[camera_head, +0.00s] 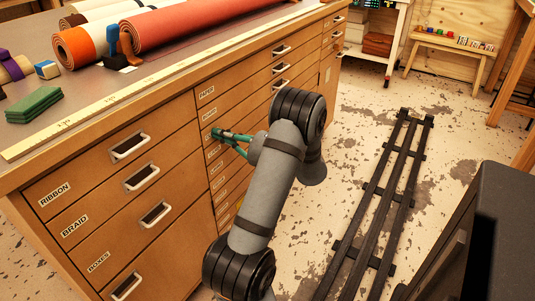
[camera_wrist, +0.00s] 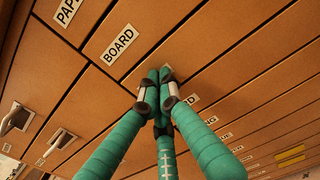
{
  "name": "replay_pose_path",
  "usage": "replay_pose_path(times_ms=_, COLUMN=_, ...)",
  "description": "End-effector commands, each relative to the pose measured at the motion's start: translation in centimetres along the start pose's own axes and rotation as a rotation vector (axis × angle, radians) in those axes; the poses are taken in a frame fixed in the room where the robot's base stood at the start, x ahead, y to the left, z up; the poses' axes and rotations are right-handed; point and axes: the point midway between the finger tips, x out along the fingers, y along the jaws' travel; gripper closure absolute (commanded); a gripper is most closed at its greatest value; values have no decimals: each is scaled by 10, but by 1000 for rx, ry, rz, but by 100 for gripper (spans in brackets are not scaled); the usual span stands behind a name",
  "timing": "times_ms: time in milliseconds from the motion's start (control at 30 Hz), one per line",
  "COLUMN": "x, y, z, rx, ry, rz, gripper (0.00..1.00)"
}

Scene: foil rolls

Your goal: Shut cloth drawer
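The wooden plan chest (camera_head: 112,175) has a right-hand column of shallow drawers with labels. I read the PAPER label (camera_head: 206,92) and the BOARD label (camera_head: 209,114); no CLOTH label is readable. The drawer front just below BOARD, also in the wrist view (camera_wrist: 200,62), has its label mostly hidden behind my fingertips. My gripper (camera_head: 222,135) has green fingers drawn together at the tips, with nothing seen between them. In the wrist view the gripper (camera_wrist: 158,82) points at that front, at or very near it; I cannot tell contact. The drawer fronts look flush.
Deep drawers marked RIBBON, BRAID (camera_head: 75,226) and BOXES, with metal pulls, fill the left column. Rolls (camera_head: 200,25), a yellow ruler (camera_head: 110,98) and green blocks (camera_head: 35,105) lie on top. A dark rail (camera_head: 375,210) runs along the open floor to the right.

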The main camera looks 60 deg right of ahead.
Motion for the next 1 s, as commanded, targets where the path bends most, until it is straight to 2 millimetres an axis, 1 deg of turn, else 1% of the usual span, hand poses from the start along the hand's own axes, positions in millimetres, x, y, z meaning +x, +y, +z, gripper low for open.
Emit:
replay_pose_path(times_ms=433, x=3, y=-2, z=2, rx=-3, ry=-5, rz=-4, gripper=100)
replay_pose_path(times_ms=567, x=-4, y=-2, z=2, rx=-3, ry=-6, rz=-5, gripper=100)
replay_pose_path(times_ms=667, x=-18, y=-2, z=1, rx=-3, ry=-4, rz=-6, gripper=100)
replay_pose_path(times_ms=767, x=-39, y=0, z=1, rx=-1, ry=-3, rz=-4, gripper=100)
replay_pose_path(times_ms=900, x=-74, y=-1, z=3, rx=0, ry=-2, rz=-5, gripper=100)
replay_pose_path(times_ms=1000, x=-96, y=0, z=3, rx=-1, ry=-2, rz=-3, gripper=100)
